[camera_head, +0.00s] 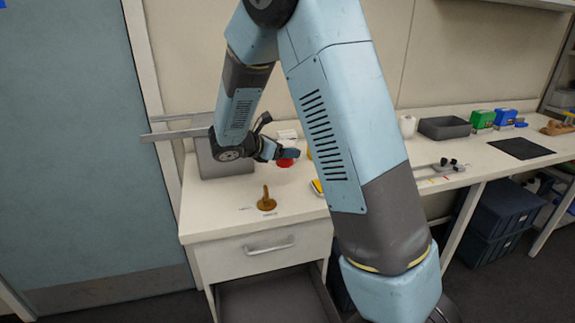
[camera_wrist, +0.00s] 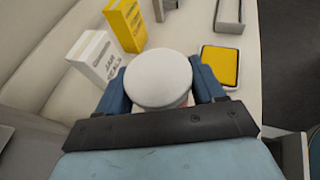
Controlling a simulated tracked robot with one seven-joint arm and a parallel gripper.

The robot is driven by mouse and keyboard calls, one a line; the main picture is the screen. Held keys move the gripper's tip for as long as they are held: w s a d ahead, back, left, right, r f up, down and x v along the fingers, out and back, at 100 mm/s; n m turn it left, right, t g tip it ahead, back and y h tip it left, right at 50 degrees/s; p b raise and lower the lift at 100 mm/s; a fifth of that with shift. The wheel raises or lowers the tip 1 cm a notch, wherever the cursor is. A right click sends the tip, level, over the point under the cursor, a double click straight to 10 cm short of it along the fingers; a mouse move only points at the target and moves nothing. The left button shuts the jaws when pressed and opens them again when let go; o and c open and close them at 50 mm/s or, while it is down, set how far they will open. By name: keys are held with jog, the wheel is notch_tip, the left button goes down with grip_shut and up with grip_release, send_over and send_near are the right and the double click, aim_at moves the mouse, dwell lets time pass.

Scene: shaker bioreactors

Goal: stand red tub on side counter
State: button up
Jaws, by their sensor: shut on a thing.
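The red tub (camera_head: 285,163) is low over the white side counter (camera_head: 222,219), and mostly hidden by my gripper (camera_head: 285,154). In the wrist view its round white lid (camera_wrist: 158,78) sits between my two blue fingers (camera_wrist: 160,92), with a sliver of red below the lid. My gripper is shut on the tub. The tub's base is hidden, so I cannot tell whether it touches the counter top.
A brown pestle-shaped object (camera_head: 267,202) stands near the counter's front. A yellow-screened device (camera_wrist: 222,66), white box (camera_wrist: 95,55) and yellow box (camera_wrist: 126,24) are close by. A grey box (camera_head: 212,160) stands at the back left. The lower drawer (camera_head: 275,295) is open.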

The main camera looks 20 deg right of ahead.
jog(key=w+f, duration=0.1)
jog(key=f, duration=0.1)
jog(key=w+d+f, duration=0.1)
jog(key=w+f, duration=0.1)
jog(key=shift+w+f, duration=0.15)
jog(key=shift+w, duration=0.05)
jog(key=shift+w+f, duration=0.15)
jog(key=shift+f, duration=0.15)
notch_tip(320, 180, down, 3)
jog(key=shift+r, duration=0.15)
jog(key=o, duration=1.1)
jog(key=shift+a, duration=0.1)
